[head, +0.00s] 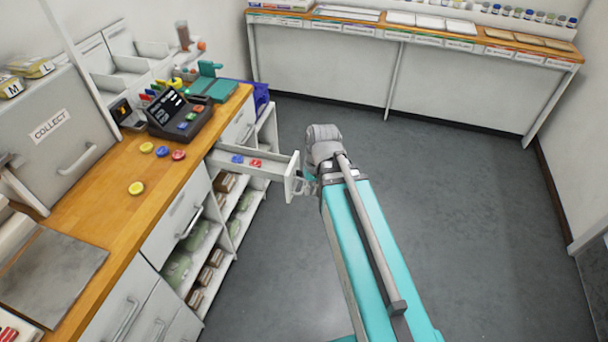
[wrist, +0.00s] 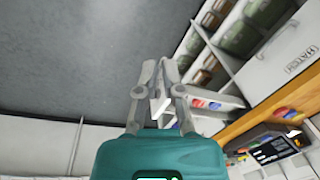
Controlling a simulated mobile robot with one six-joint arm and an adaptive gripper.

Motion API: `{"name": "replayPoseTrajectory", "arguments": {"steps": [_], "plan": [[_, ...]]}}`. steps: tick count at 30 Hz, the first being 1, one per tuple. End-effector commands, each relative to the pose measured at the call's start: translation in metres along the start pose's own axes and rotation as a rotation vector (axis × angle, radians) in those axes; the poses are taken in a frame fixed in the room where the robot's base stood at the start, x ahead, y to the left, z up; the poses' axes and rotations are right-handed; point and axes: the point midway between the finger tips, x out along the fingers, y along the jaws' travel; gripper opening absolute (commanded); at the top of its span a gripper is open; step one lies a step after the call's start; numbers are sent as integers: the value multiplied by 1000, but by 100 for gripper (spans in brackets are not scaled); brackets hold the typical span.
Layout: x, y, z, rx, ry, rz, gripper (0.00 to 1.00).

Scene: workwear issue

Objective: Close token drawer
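The token drawer (head: 240,161) is pulled out from the counter's cabinet in the head view, with blue tokens (head: 237,159) and red tokens (head: 256,163) lying inside. Its pale front (head: 291,176) faces right, towards my arm. My gripper (head: 306,186) is right at that front, by its handle; contact is not clear. In the wrist view the fingers of my gripper (wrist: 161,68) converge, with their tips close together. A white piece (wrist: 160,107), perhaps the handle, shows in the gap behind the tips. The drawer's inside with tokens (wrist: 207,104) shows right of the fingers.
The wooden counter (head: 112,215) holds a dark token tray (head: 181,114), several loose tokens and a grey mat (head: 48,268). Open shelves with packages lie below the drawer. The grey floor (head: 440,185) to the right is clear. A long table stands along the back wall.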

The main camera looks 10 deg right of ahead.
Motion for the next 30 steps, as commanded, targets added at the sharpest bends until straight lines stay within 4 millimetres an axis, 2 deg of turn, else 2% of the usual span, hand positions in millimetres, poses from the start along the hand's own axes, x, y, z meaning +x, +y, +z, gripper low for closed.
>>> {"name": "replayPoseTrajectory", "arguments": {"steps": [1,9,20,30], "plan": [[18,3,-8,11,3,-29,0],[59,7,-35,63,21,-198,0],[103,17,-74,129,57,-421,0],[137,36,-110,189,105,-630,0]]}}
